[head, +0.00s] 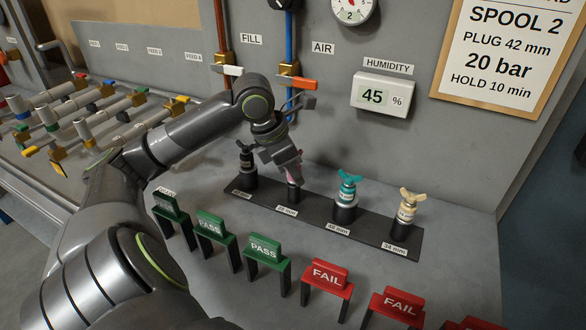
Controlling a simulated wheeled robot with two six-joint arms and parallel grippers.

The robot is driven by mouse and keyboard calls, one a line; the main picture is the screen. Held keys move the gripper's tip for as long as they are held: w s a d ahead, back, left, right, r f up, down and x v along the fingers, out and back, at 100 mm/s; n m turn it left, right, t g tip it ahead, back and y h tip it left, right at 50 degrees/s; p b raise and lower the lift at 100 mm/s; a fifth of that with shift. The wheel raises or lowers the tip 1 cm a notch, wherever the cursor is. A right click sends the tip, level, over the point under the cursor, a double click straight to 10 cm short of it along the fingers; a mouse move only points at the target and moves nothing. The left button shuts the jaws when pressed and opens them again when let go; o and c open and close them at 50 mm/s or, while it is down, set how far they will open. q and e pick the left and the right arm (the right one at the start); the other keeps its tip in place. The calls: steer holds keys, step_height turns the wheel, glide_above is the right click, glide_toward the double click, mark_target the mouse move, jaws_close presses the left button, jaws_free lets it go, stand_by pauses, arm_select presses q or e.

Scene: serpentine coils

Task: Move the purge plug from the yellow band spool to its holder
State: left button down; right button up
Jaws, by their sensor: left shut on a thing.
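My left gripper (291,170) points down over the dark holder strip (320,220) and is shut on a plug, of which only a small pinkish part (297,180) shows between the fingers. The plug is at the second position from the left, above or in a black socket (293,193); I cannot tell if it is seated. Pale spools with coloured bands lie on the rack at left, including one with a yellow end (30,151); my arm partly hides this area. My right gripper is not in view.
A black plug (246,158), teal plug (347,187) and cream plug (406,207) stand on the strip. Green PASS signs (264,247) and red FAIL signs (327,275) line the front. Behind are FILL and AIR valves (297,83) and a humidity display (382,95).

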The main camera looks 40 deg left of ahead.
arm_select(q)
steer(key=shift+f+b, duration=0.3)
steer(key=shift+f, duration=0.1)
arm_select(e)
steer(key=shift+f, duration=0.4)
arm_select(q)
steer(key=shift+s, duration=0.1)
steer(key=c, duration=1)
jaws_free()
steer(key=shift+c, duration=0.2)
steer(key=shift+r, duration=0.15)
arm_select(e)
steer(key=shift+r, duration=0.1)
